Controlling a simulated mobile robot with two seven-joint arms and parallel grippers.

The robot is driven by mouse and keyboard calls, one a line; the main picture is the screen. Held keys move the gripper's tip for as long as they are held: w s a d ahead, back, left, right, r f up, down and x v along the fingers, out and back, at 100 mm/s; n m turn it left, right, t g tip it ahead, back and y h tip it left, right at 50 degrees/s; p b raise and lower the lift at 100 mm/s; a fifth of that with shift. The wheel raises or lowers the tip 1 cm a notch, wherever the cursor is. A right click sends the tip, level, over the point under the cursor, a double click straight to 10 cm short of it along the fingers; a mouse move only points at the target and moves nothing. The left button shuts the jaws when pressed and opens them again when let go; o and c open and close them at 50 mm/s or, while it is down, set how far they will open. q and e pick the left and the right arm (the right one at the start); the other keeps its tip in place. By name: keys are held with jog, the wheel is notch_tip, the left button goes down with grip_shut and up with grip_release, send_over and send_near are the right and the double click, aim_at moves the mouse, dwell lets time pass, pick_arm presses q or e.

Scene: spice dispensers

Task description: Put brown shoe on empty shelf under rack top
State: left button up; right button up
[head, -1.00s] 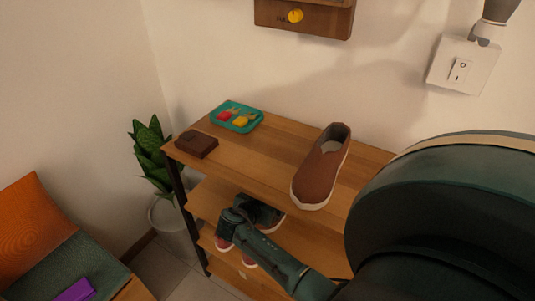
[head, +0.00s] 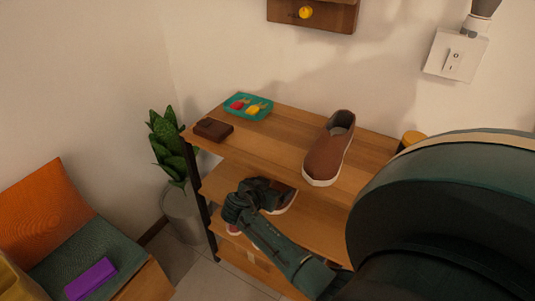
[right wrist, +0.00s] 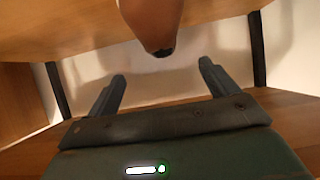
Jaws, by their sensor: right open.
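One brown shoe (head: 328,157) with a white sole stands on the bare right part of the rack top (head: 265,151). Another brown shoe (head: 287,203) lies on the shelf (head: 315,222) directly under the rack top, partly hidden by my right gripper (head: 266,190). In the right wrist view the right gripper (right wrist: 162,82) is open, its two fingers apart with nothing between the tips. A brown shoe (right wrist: 155,18) shows just ahead of the fingers, cut off by the top edge. My left gripper is not in view.
A teal tray (head: 249,107) with colourful items and a dark brown box (head: 213,129) occupy the rack top's left end. A yellow-topped object (head: 412,138) stands at its right. A potted plant (head: 172,150) and a seat with a purple object (head: 91,279) are left.

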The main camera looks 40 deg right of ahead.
jog(key=s+a+f+n+t+y, duration=0.2)
jog(key=s+a+n+y, duration=0.15)
jog(key=a+n, duration=0.2)
jog(key=s+a+f+n+t+y, duration=0.2)
jog(key=a+f+n+t+y, duration=0.15)
jog(key=a, duration=0.35)
jog(key=s+a+r+n+t+y, duration=0.3)
jog(key=s+a+r+n+y, duration=0.4)
jog(key=a, duration=0.8)
jog(key=s+r+y, duration=0.2)
jog(key=s+r, duration=0.1)
jog(key=r, duration=0.1)
jog(key=shift+s+a+r, duration=0.15)
jog(key=shift+a+r, duration=0.05)
jog(key=shift+a, duration=0.15)
